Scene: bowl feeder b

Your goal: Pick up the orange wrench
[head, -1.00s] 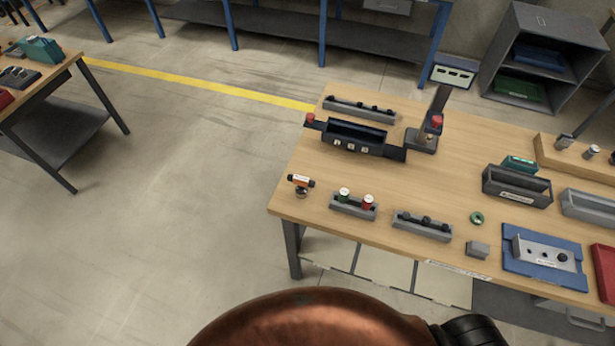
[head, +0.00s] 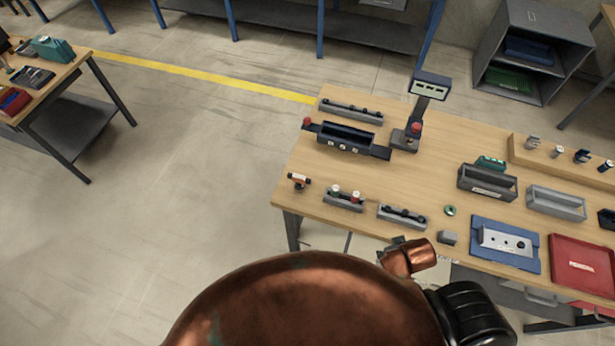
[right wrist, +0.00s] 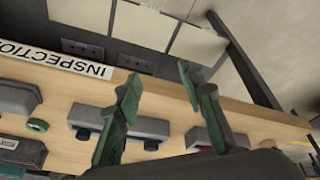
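No clear wrench shape stands out. A small orange piece with black ends and a white label (head: 299,179) is at the left front corner of the table in the head view; I cannot tell whether it is the orange wrench. My right gripper (right wrist: 157,78) shows two dark green fingers spread apart with nothing between them, near the table's front edge in the right wrist view. In the head view, a copper part of my right arm is at that front edge, to the right of the orange piece. My left gripper is not in view.
The wooden table (head: 340,225) holds a grey holder with a green and a red cylinder (head: 344,202) beside the orange piece. Another grey holder (head: 404,216), a green ring (head: 450,210), a blue mat (head: 474,255) and a red tray (head: 582,282) lie along the front.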

